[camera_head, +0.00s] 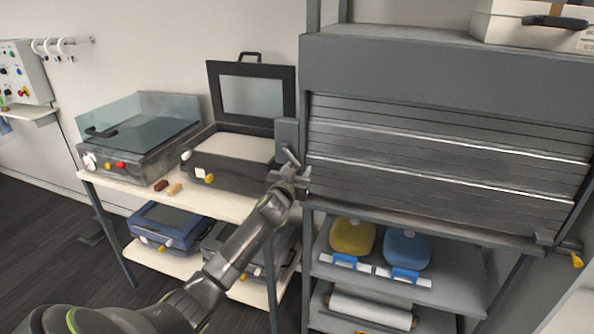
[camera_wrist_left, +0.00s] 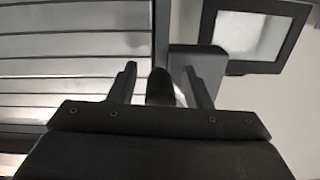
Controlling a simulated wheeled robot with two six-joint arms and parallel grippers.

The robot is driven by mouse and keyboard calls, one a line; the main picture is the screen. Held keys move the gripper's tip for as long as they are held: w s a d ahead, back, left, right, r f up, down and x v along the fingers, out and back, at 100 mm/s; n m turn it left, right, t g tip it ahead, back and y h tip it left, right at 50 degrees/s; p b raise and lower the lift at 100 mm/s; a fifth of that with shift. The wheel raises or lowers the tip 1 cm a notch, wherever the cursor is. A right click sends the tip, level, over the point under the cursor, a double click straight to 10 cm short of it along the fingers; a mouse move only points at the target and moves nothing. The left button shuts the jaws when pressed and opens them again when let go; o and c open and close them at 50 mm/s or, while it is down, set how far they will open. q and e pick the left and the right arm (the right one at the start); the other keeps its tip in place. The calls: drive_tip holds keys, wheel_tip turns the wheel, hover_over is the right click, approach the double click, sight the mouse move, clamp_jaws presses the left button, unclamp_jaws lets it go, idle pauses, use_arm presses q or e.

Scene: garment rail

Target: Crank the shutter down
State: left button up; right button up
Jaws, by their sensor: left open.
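The grey slatted shutter (camera_head: 440,150) hangs below its housing box (camera_head: 440,75) in the head view. Its slats reach down close to the shelf top, and they also show in the wrist view (camera_wrist_left: 75,70). A grey box (camera_head: 287,132) is at the shutter's left side; it also shows in the wrist view (camera_wrist_left: 207,58). My left gripper (camera_head: 289,164) is just below this box. In the wrist view its two fingers (camera_wrist_left: 162,86) stand apart, with a dark rounded knob (camera_wrist_left: 160,88) between them. Whether the fingers touch it I cannot tell. My right gripper is out of view.
A bench (camera_head: 225,205) at left carries an open-lidded case (camera_head: 235,178) and a glass-covered machine (camera_head: 135,150). Yellow (camera_head: 352,238) and blue (camera_head: 406,248) items sit under the shutter. A yellow-ended handle (camera_head: 574,257) sticks out at right.

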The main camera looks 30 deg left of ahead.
use_arm(q)
drive_tip(key=shift+a, duration=0.1)
clamp_jaws()
drive_tip(key=shift+a+m, duration=0.1)
drive_tip(key=shift+m, duration=0.2)
drive_tip(key=shift+s+a+f+m, duration=0.25)
drive_tip(key=shift+a+m, duration=0.5)
drive_tip(key=shift+m, duration=0.6)
drive_tip(key=shift+s+a+f+m, duration=0.15)
drive_tip(key=shift+a+f+m, duration=0.15)
drive_tip(key=shift+a+m, duration=0.7)
drive_tip(key=shift+s+a+f+m, duration=0.25)
drive_tip(key=shift+a+m, duration=0.2)
drive_tip(key=shift+m, duration=1.2)
